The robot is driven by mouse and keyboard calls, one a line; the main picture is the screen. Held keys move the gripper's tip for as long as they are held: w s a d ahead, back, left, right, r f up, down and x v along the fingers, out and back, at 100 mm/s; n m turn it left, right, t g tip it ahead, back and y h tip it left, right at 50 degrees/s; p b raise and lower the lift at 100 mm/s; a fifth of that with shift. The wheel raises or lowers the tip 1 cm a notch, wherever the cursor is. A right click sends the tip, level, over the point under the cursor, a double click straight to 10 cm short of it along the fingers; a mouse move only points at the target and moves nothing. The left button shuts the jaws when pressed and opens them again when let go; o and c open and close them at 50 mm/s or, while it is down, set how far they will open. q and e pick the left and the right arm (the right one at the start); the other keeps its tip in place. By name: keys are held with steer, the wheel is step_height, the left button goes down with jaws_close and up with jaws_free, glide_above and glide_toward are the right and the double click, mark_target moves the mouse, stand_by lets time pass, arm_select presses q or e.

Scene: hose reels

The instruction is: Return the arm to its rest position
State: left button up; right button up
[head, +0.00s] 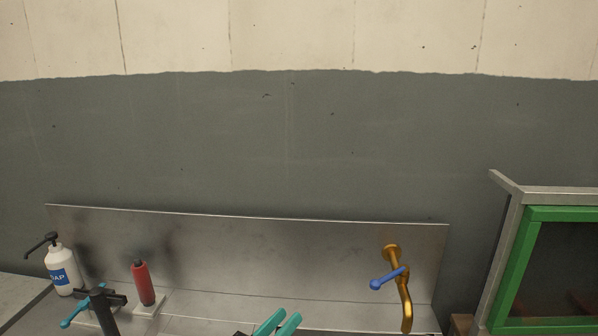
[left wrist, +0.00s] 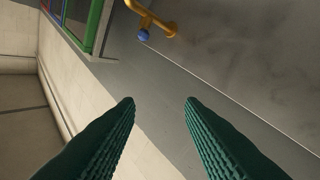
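My left gripper (head: 277,323) shows its teal fingertips at the bottom edge of the head view, in front of the steel sink's backsplash. In the left wrist view its two ribbed teal fingers (left wrist: 160,102) stand well apart with nothing between them. The brass tap (head: 403,290) with a blue lever is to the right of the gripper and apart from it. The tap also shows at the top of the left wrist view (left wrist: 158,22). The rest of my left arm is hidden below the head view. My right gripper is in neither view.
A green-framed panel (head: 515,262) is at the right. The grey wall (head: 270,140) above the steel backsplash (head: 250,240) is clear.

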arm_select(q)
steer(key=s+a+f+n+g+y, duration=0.1)
steer(key=s+a+f+n+y, duration=0.4)
steer(key=n, duration=0.7)
steer(key=s+a+f+n+y, duration=0.1)
steer(key=a+f+n+y, duration=0.2)
steer(key=a+n+y, duration=0.65)
steer(key=s+a+f+n+g+h, duration=0.1)
steer(key=s+a+f+n+g, duration=0.1)
steer(key=s+f+n+g, duration=0.55)
steer(key=s+a+f+n+g+h, duration=0.1)
steer(key=s+f+n+g, duration=0.25)
steer(key=s+n, duration=0.75)
steer(key=s+f+m+g+b, duration=0.1)
steer(key=s+f+m, duration=0.15)
steer(key=f, duration=1.25)
steer(key=s+f+m+b, duration=0.1)
steer(key=s+f, duration=0.2)
steer(key=f, duration=1.2)
steer(key=s+a+f+g, duration=0.1)
steer(key=s+a+f, duration=0.2)
steer(key=s+f, duration=1.2)
steer(key=shift+s+a+g+b, duration=0.15)
steer(key=shift+g+b, duration=0.15)
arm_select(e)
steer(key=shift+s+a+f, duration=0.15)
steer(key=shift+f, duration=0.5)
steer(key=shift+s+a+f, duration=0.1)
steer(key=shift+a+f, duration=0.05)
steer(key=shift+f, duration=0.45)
